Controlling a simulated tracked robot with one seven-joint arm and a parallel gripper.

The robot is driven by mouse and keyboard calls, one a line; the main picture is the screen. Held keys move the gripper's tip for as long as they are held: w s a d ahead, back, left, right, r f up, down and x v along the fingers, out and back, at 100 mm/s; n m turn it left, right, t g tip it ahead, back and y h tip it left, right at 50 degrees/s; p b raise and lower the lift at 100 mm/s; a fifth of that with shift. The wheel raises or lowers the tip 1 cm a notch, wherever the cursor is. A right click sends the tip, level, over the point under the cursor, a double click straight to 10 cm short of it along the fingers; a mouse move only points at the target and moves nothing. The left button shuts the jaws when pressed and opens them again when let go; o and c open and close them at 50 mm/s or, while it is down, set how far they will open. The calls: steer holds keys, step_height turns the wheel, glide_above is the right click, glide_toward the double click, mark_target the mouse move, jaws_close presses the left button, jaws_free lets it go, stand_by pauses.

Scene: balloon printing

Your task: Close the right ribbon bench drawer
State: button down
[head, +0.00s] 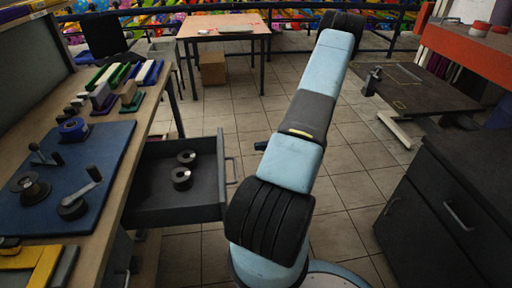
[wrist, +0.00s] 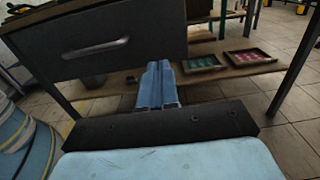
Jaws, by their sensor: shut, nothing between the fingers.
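The right ribbon bench drawer (head: 152,203) is a dark grey drawer pulled out from the bench (head: 108,215) in the head view. It holds two dark ribbon spools (head: 183,177). Its handle (head: 231,171) is on the right-facing front. In the wrist view the drawer front (wrist: 150,30) and its handle (wrist: 95,48) fill the upper left. My gripper (wrist: 158,66) shows shut and empty, its blue fingertips overlapping the front's lower right part; I cannot tell whether they touch. In the head view, a small dark-blue tip (head: 260,146) shows right of the handle; my arm hides the rest.
A dark cabinet (head: 450,210) stands at the right, and a dark table (head: 420,88) stands behind it. The tiled floor between bench and cabinet is otherwise open. In the wrist view, small trays (wrist: 248,58) rest on a low shelf beyond the drawer.

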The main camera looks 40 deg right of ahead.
steer(key=x, duration=1.1)
steer(key=shift+w+a, duration=0.25)
